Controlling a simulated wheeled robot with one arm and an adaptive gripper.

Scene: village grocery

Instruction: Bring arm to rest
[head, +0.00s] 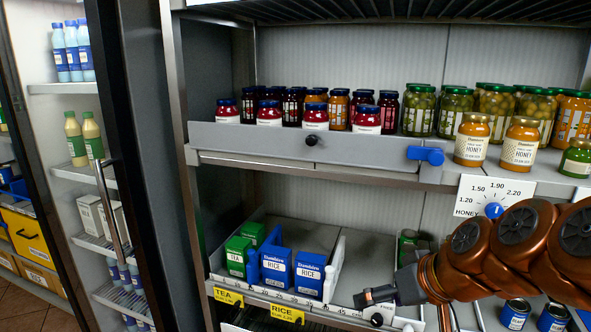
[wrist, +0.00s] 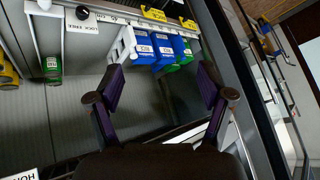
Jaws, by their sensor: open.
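My copper-coloured arm (head: 510,245) reaches in from the right in the head view, in front of the lower shelf. Its dark end points left, near the shelf's front edge. In the wrist view my gripper (wrist: 161,76) is open, with its two dark fingers spread apart and nothing between them. Blue rice boxes (wrist: 160,48) show beyond the fingers, apart from them. The wrist hides part of the lower right shelf in the head view.
Blue rice boxes (head: 277,266) and green tea boxes (head: 238,257) stand on the lower shelf. Honey jars (head: 472,139) stand on the upper shelf above a dial card (head: 480,196). Blue tins (head: 515,313) sit below my arm. A glass-door fridge (head: 75,150) is at left.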

